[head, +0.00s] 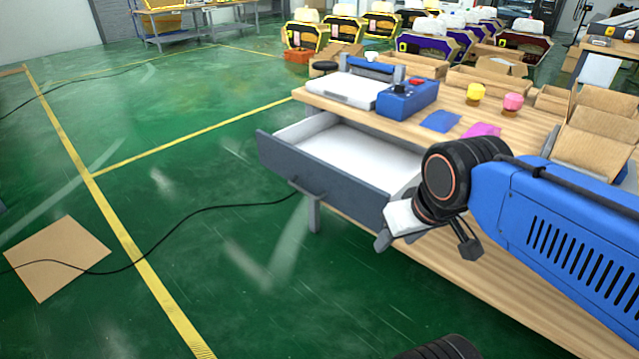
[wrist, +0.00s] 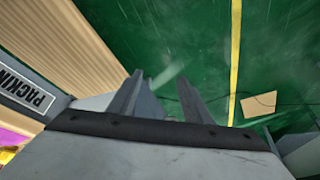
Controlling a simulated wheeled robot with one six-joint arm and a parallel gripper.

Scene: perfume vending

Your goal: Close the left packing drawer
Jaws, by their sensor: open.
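The packing drawer (head: 325,172) is pulled out from under the wooden table, with a dark grey front, a white inside and a handle on the front. It looks empty. My gripper (head: 386,238) is at the right end of the drawer front in the head view; I cannot tell whether it touches. In the wrist view my gripper (wrist: 160,97) shows two grey fingers apart with nothing between them.
The wooden table (head: 450,110) carries a blue box (head: 408,100), a yellow-topped bottle (head: 475,92), a pink-topped bottle (head: 512,102) and open cardboard boxes (head: 595,125). A black cable (head: 215,208) and a cardboard sheet (head: 57,257) lie on the green floor, which is mostly clear at left.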

